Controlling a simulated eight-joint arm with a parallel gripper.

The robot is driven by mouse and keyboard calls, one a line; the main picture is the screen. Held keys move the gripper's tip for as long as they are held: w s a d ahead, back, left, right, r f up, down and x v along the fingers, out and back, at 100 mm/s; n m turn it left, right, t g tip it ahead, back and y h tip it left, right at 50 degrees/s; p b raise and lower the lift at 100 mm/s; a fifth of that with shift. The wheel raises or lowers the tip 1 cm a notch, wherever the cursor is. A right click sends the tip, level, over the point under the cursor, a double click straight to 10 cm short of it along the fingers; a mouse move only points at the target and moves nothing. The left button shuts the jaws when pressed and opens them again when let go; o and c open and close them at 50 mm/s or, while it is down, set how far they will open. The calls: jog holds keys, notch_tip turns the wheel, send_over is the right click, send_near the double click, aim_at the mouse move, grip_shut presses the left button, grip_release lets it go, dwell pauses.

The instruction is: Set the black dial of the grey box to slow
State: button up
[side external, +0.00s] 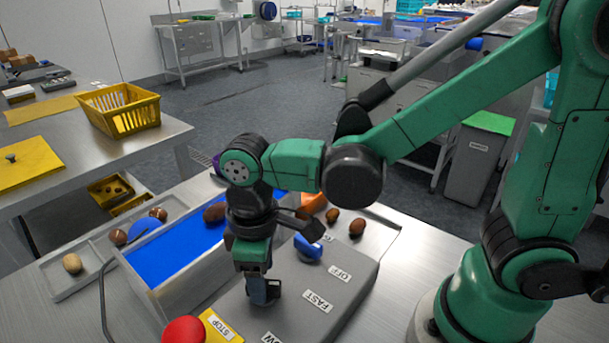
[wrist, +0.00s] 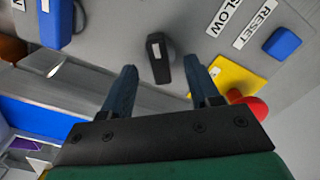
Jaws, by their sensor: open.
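The grey box (side external: 345,285) lies on the steel table, with OFF, FAST and a partly cut SLOW label in the side view. The SLOW label (wrist: 232,17) also shows in the wrist view. The black dial (wrist: 156,50) is a narrow raised bar, seen between and slightly beyond my fingertips. In the side view it is hidden behind my gripper (side external: 263,297). My gripper points down over the box, its fingers (wrist: 160,72) open on either side of the dial. The dial's bar does not clearly point at SLOW.
A blue knob (side external: 308,247) stands behind my gripper on the box. A red stop button (side external: 184,331) on a yellow plate (side external: 217,327) is close by. A blue button (wrist: 282,43) sits beside RESET.

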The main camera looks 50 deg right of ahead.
jog(key=shift+f, duration=0.8)
grip_shut()
jog(key=shift+m, duration=0.3)
jog(key=m, duration=0.6)
jog(key=shift+m, duration=0.3)
jog(key=m, duration=0.6)
jog(key=shift+m, duration=0.3)
